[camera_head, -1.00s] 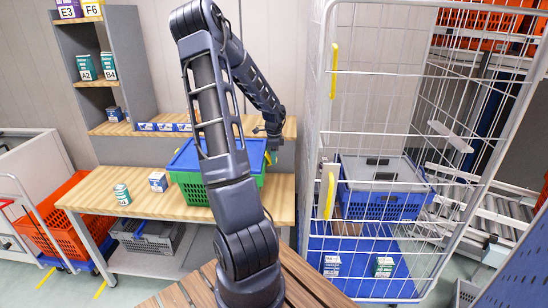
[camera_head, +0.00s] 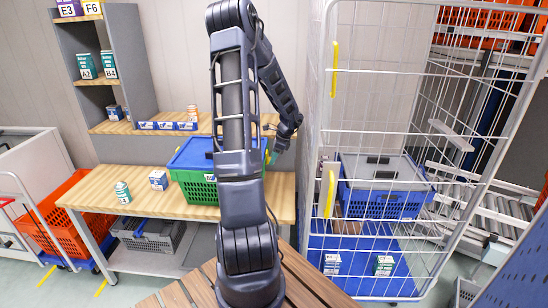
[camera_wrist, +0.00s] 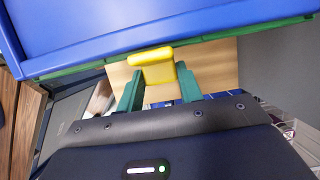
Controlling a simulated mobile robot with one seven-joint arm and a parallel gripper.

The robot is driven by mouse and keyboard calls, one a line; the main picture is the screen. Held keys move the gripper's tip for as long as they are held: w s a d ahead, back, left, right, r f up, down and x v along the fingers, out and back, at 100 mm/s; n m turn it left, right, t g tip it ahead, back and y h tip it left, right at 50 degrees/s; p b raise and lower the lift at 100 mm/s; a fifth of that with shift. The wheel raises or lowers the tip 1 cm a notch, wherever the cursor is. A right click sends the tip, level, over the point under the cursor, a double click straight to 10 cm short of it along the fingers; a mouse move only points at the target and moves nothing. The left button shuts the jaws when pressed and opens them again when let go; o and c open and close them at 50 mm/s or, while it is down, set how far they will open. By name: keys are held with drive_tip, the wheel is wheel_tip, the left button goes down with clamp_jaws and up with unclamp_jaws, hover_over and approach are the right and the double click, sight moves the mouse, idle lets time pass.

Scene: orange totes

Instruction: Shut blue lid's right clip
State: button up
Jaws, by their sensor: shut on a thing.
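The blue lid (camera_head: 194,156) lies on a green crate (camera_head: 196,190) on the wooden bench. In the wrist view the blue lid (camera_wrist: 150,25) fills the top, above the green crate rim (camera_wrist: 90,66). The yellow right clip (camera_wrist: 152,59) stands out from that rim. My gripper (camera_wrist: 158,82) has its green fingers on either side of the clip and is shut on it. In the head view my gripper (camera_head: 272,156) is at the crate's right side. My arm hides part of the lid and crate there, and the clip is hard to make out.
A white wire roll cage (camera_head: 325,120) stands close to the right of the bench, holding a blue crate (camera_head: 385,203). Small boxes (camera_head: 158,181) stand on the bench (camera_head: 100,199) left of the crate. An orange tote (camera_head: 60,235) is at the lower left.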

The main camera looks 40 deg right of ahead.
drive_tip(key=shift+a+f+t+y, duration=0.1)
drive_tip(key=shift+f+t+y, duration=0.05)
drive_tip(key=shift+t+y, duration=0.25)
drive_tip(key=shift+w+a+f, duration=0.1)
drive_tip(key=shift+w, duration=0.05)
idle(0.4)
drive_tip(key=o, duration=1)
wheel_tip(320, 180, up, 20)
idle(0.4)
